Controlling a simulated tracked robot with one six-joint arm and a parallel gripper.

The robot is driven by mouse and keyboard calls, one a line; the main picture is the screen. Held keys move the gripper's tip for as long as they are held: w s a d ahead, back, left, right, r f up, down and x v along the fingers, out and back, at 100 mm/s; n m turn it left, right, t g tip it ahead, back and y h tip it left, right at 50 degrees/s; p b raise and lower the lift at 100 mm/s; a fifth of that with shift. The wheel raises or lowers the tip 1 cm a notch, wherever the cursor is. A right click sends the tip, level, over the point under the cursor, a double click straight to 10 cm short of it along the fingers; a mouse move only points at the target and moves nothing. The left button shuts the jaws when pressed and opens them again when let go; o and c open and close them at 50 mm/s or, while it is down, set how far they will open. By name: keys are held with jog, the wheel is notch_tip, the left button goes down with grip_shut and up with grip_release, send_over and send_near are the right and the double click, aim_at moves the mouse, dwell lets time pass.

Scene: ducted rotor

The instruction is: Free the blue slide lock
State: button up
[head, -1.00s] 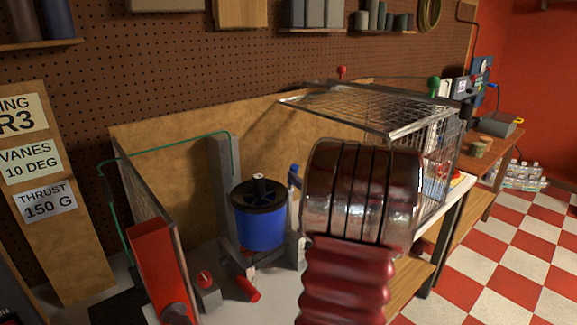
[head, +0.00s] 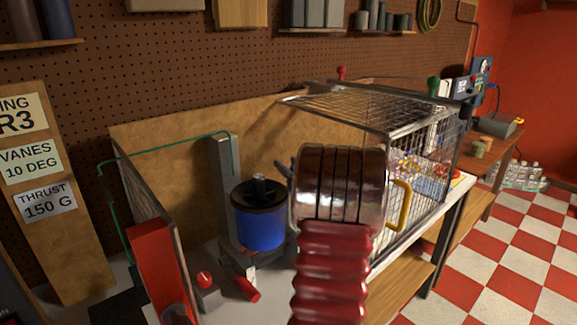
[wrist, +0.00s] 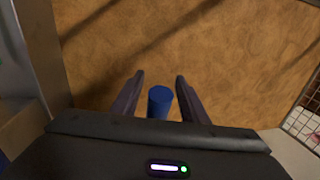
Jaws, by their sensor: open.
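The blue slide lock (wrist: 160,101) shows in the wrist view as a short blue cylinder with a round top. It sits between the two dark fingers of my gripper (wrist: 160,76), with a gap visible on each side near its top. Its lower part is hidden by the gripper body. My gripper is open, and I cannot tell whether a finger touches the lock lower down. In the head view my arm hides the lock and most of the gripper; a dark piece, probably a fingertip, shows at the arm's left edge. The blue rotor drum (head: 260,230) with its black top stands left of my arm.
A wire cage (head: 425,180) with a yellow handle (head: 400,205) stands right of my arm. A grey post (head: 226,185) stands behind the drum. A red lever (head: 240,285), a red-knobbed box (head: 206,290) and a red upright block (head: 160,265) are at front left.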

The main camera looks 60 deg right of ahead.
grip_shut()
dwell(0.3)
